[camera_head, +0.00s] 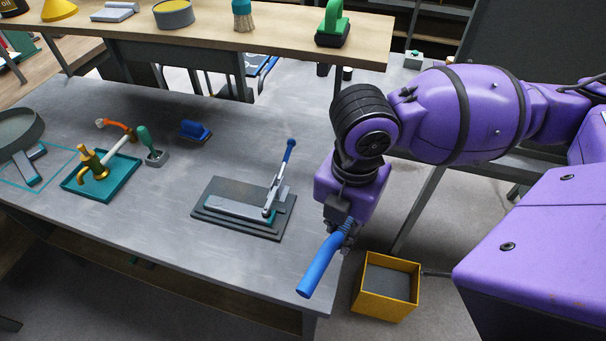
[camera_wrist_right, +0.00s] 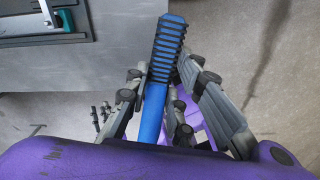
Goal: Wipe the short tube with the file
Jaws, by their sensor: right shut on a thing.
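My right gripper (camera_head: 346,236) is shut on a blue ribbed tool (camera_head: 318,268), perhaps the file. It hangs just past the workbench's right end, with the tool's smooth blue end angled down to the left. In the right wrist view the tool (camera_wrist_right: 155,110) runs between the fingers, its dark ridges at the top. On the bench, a pale tube (camera_head: 122,141), likely the short tube, is at a brass clamp (camera_head: 93,162) on a teal tray (camera_head: 74,186), well left of the gripper. My left gripper is not in view.
A dark plate (camera_head: 222,187) with a blue-handled lever clamp (camera_head: 279,177) lies between gripper and tray. A blue brush (camera_head: 195,130) and a green-handled tool (camera_head: 149,143) stand behind the tray. A yellow bin (camera_head: 387,286) is on the floor. The bench front is clear.

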